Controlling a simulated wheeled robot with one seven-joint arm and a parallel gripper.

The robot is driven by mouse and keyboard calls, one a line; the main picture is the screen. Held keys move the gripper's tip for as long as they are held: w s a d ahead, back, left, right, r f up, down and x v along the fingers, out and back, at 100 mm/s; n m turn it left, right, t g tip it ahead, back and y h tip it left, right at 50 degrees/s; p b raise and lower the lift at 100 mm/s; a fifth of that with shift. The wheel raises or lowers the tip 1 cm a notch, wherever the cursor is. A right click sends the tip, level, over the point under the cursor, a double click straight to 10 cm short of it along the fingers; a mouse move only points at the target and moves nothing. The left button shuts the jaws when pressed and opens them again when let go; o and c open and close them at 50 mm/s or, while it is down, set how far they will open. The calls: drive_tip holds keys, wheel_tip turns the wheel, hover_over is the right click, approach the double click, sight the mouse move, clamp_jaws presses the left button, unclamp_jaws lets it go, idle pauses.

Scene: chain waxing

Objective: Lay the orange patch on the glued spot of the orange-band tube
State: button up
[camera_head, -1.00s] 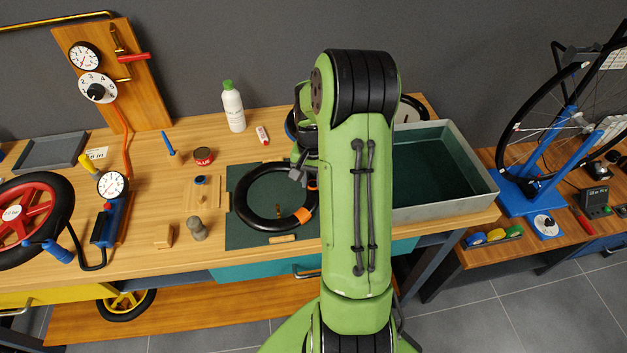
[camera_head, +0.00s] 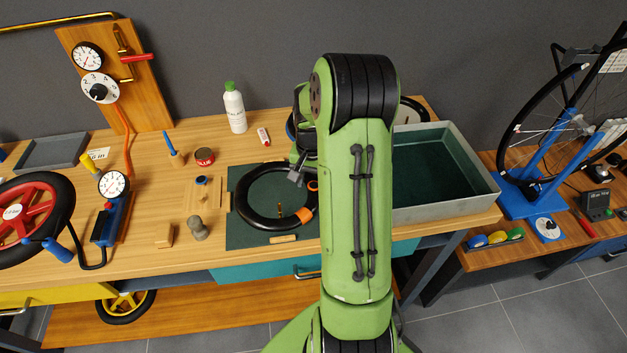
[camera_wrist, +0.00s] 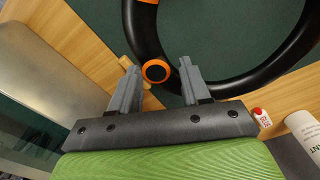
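The orange-band tube (camera_head: 243,207) is a black ring lying on a dark green mat, with an orange band (camera_head: 305,214) at its lower right. It also shows in the wrist view (camera_wrist: 282,62). The orange patch (camera_wrist: 157,70), a dark disc with an orange rim, appears to lie flat on the tube, away from the band. A bit of its orange shows beside my arm in the head view (camera_head: 313,185). My gripper (camera_wrist: 158,64) is open over the tube, fingers on either side of the patch with a visible gap at the right. Any glue under the patch is hidden.
A grey tray (camera_head: 455,150) stands right of the mat, partly behind my arm. A red glue tin (camera_head: 204,156), a white bottle (camera_head: 235,108) and a grey weight-like piece (camera_head: 198,228) stand left and behind. A red-rimmed wheel (camera_head: 30,215) is at far left.

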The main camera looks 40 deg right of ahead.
sight(314, 186)
drive_tip(key=shift+s+f+g, duration=0.3)
drive_tip(key=shift+s+f, duration=0.3)
drive_tip(key=shift+f, duration=0.15)
drive_tip(key=shift+r, duration=0.25)
wheel_tip(314, 186, up, 12)
drive_tip(key=r+p, duration=0.1)
drive_tip(key=p, duration=0.2)
drive_tip(key=a+r+n+t, duration=0.1)
drive_tip(key=a+r+n, duration=0.2)
drive_tip(key=a+r, duration=0.25)
drive_tip(key=s+a+r+n+t, duration=0.2)
drive_tip(key=s+a+n, duration=0.2)
drive_tip(key=s+a, duration=0.3)
drive_tip(key=s+a+r+n+t, duration=0.1)
drive_tip(key=s+a+n+t, duration=0.1)
drive_tip(key=s+a+n, duration=0.2)
drive_tip(key=s+a, duration=0.3)
drive_tip(key=a, duration=0.3)
drive_tip(key=shift+s+r+t, duration=0.3)
drive_tip(key=shift+r+t, duration=0.1)
